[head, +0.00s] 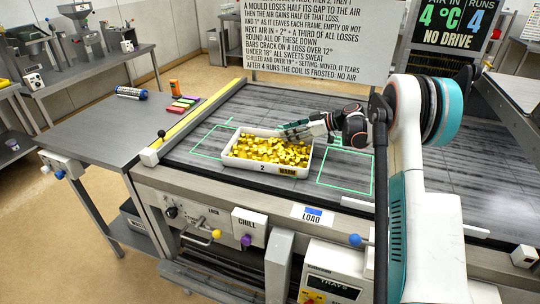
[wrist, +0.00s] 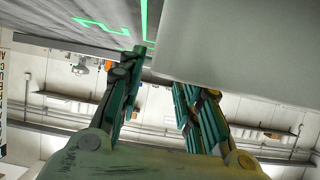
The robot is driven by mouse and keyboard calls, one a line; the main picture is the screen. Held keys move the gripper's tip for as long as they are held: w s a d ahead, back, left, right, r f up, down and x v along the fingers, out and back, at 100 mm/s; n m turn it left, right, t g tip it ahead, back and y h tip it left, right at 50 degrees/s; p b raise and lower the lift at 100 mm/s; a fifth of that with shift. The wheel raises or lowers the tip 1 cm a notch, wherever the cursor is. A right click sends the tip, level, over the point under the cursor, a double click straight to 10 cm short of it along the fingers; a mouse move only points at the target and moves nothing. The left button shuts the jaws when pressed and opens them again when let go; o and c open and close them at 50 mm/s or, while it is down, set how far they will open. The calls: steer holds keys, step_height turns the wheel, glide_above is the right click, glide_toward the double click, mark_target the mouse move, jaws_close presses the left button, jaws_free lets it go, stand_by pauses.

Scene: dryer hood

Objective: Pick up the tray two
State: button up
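Tray two (head: 262,168) is a white, shallow tray full of yellow cubes, with a "2" and a "WARM" label on its front wall. It sits flat on the dark bed in the head view. My gripper (head: 293,130) is at its far right rim, fingers pointing left. In the wrist view the tray's pale wall (wrist: 245,60) fills the upper right. My gripper (wrist: 160,72) shows two teal fingers spread apart, one left of the wall's edge and one by its lower edge. I cannot tell whether they touch it.
A green outline (head: 345,176) marks an empty spot right of the tray. A yellow bar (head: 200,120) runs along the bed's left edge. A large sign (head: 320,40) stands behind. The front panel holds a LOAD label (head: 312,214) and knobs. A side table (head: 105,130) is at left.

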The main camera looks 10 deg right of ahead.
steer(key=b+x, duration=0.1)
steer(key=x, duration=0.2)
steer(key=shift+w+a+f, duration=0.15)
steer(key=shift+w, duration=0.1)
jaws_close()
step_height(320, 180, up, 20)
steer(key=p, duration=0.5)
steer(key=shift+r, duration=0.2)
stand_by(0.6)
steer(key=shift+r+p, duration=0.8)
steer(key=shift+r, duration=0.1)
